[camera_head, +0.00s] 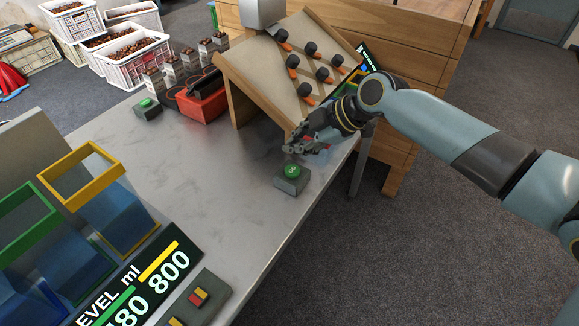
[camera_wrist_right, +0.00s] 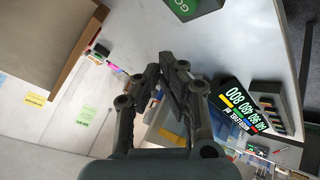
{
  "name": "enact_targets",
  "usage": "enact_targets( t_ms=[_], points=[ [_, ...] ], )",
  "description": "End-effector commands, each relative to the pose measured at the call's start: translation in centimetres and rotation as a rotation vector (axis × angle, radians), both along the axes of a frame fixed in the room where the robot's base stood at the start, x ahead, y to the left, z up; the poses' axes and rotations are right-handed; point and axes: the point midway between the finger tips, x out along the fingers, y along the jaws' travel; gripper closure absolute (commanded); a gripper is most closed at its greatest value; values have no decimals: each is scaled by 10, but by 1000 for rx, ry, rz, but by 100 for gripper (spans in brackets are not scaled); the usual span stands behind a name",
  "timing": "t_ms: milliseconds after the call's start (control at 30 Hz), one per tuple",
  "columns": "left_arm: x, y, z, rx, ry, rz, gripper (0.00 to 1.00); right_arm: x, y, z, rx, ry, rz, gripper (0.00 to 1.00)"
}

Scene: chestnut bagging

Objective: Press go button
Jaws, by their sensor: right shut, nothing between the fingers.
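The go button (camera_head: 292,171) is a round green cap marked GO on a small grey box near the right edge of the grey table. In the right wrist view the green go button (camera_wrist_right: 184,7) shows at the top edge, partly cut off. My right gripper (camera_head: 291,150) is shut and empty. In the head view it appears just behind and above the button, apart from it. Its closed fingers (camera_wrist_right: 172,62) show in the middle of the wrist view, pointing up toward the button. My left gripper is in neither view.
A sloped wooden board with dark knobs (camera_head: 310,48) stands behind the button. A level display (camera_head: 140,283) and yellow-rimmed container (camera_head: 78,173) are at front left. The table middle is clear.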

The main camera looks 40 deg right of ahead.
Motion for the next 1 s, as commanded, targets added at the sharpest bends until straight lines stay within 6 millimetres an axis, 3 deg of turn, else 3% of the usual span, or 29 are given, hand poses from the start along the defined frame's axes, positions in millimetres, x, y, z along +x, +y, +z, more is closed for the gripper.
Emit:
enact_targets(
  t_ms=[100,200,533,767,1000],
  points=[
    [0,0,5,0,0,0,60,12,0,21,-16,-54,60,100],
    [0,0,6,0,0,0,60,16,0,28,-22,-75,84,100],
    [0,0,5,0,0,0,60,17,1,28,-24,-79,90,100],
    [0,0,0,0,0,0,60,16,1,21,-23,-79,89,100],
    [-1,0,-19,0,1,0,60,16,1,-6,-22,-78,88,100]
  ],
)
